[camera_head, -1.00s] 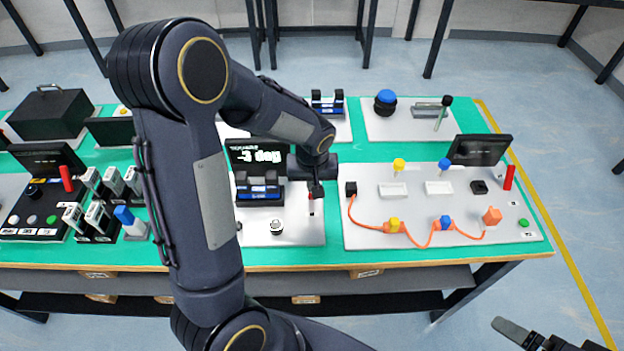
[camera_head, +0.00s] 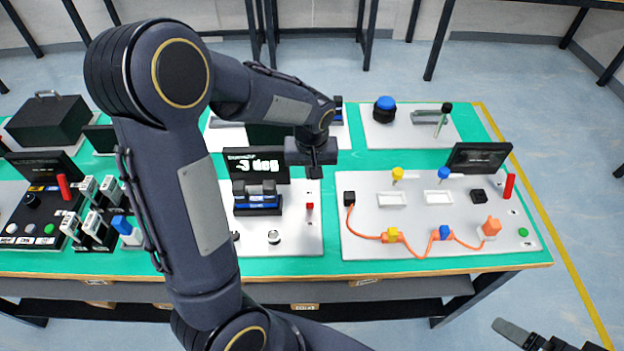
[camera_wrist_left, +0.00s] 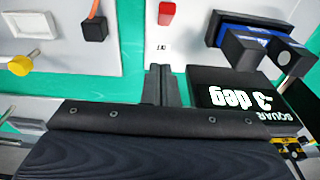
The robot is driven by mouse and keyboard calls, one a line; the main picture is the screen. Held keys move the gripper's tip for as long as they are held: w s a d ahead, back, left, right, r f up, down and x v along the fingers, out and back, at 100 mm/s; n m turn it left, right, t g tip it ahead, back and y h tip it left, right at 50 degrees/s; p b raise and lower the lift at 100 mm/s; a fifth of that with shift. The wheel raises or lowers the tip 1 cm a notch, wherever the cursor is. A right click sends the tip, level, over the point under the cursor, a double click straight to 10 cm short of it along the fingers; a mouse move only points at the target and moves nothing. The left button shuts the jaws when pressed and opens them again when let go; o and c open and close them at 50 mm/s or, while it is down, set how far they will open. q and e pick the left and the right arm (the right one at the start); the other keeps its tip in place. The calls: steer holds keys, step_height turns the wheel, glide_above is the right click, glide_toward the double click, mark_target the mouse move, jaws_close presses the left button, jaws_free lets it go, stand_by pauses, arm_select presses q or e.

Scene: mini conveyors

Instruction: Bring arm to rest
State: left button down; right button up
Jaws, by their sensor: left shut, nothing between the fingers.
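My left arm reaches in from the left across the table in the head view. My left gripper (camera_head: 314,171) is shut and empty. It hangs above the green table top, beside the right edge of the small screen (camera_head: 256,163) that reads "-3 deg". In the left wrist view the shut fingers (camera_wrist_left: 160,85) show over a green strip, next to the same screen (camera_wrist_left: 240,95). My right gripper (camera_head: 520,332) shows only partly at the bottom right edge, off the table; its jaw state is unclear.
Below the left gripper is a white panel with a red switch (camera_head: 309,207) and a round knob (camera_head: 273,237). To the right is a white board (camera_head: 350,245) with an orange cable and coloured blocks. A black screen (camera_head: 478,157) stands behind it.

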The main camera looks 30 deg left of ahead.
arm_select(q)
step_height(320, 180, up, 6)
steer(key=s, duration=0.2)
steer(key=s+d+r+m+t+h, duration=0.2)
steer(key=s+d, duration=0.1)
steer(key=s, duration=0.6)
steer(key=s+d+r+m+t+h, duration=0.2)
steer(key=s+d, duration=0.2)
steer(key=s, duration=0.6)
steer(key=shift+r+m+h, duration=0.15)
steer(key=shift+m+h, duration=0.15)
